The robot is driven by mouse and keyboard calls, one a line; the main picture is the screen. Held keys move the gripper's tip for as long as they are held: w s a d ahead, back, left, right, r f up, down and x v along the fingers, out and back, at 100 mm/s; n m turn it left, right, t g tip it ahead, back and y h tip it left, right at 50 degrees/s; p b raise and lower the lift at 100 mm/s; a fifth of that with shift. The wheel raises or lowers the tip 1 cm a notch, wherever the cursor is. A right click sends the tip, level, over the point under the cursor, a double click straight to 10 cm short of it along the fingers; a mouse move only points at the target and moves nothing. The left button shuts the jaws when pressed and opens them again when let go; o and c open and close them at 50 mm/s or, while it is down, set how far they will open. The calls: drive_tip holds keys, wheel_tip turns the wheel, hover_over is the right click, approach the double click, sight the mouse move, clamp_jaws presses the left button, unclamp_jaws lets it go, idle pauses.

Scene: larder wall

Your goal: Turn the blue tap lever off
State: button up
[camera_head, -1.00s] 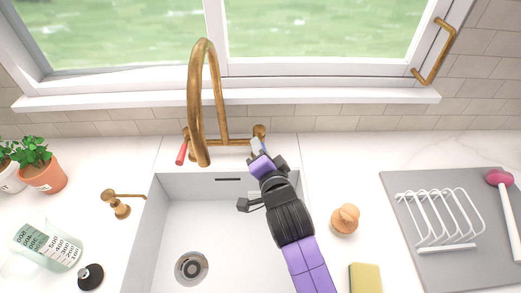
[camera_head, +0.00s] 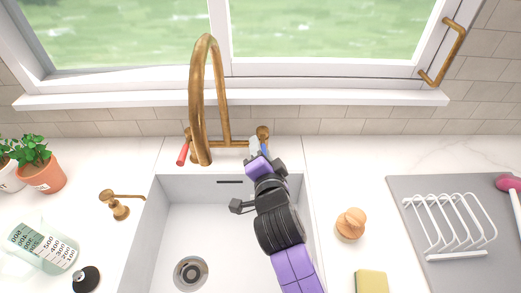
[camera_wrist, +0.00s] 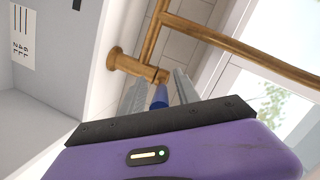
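The brass tap (camera_head: 200,100) stands behind the sink, with a red lever (camera_head: 183,154) on its left and the blue lever (camera_head: 264,145) on its right. My gripper (camera_head: 258,147) is at the blue lever, which is mostly hidden behind the fingers in the head view. In the wrist view, the blue lever (camera_wrist: 160,97) lies between the two grey fingers of my gripper (camera_wrist: 158,92), below its brass mount. The fingers are apart, with a narrow gap on each side of the lever. I cannot tell whether either finger touches it.
The white sink (camera_head: 200,215) is below my arm. A brass dispenser (camera_head: 117,205), measuring jug (camera_head: 42,247) and potted plants (camera_head: 38,170) stand left. A wooden knob-like object (camera_head: 351,223), yellow sponge (camera_head: 371,281) and white rack (camera_head: 448,224) on a grey mat (camera_head: 405,205) are right.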

drive_tip(key=shift+s, duration=0.1)
drive_tip(key=b+v, duration=0.1)
drive_tip(key=v, duration=0.6)
drive_tip(key=shift+s, duration=0.3)
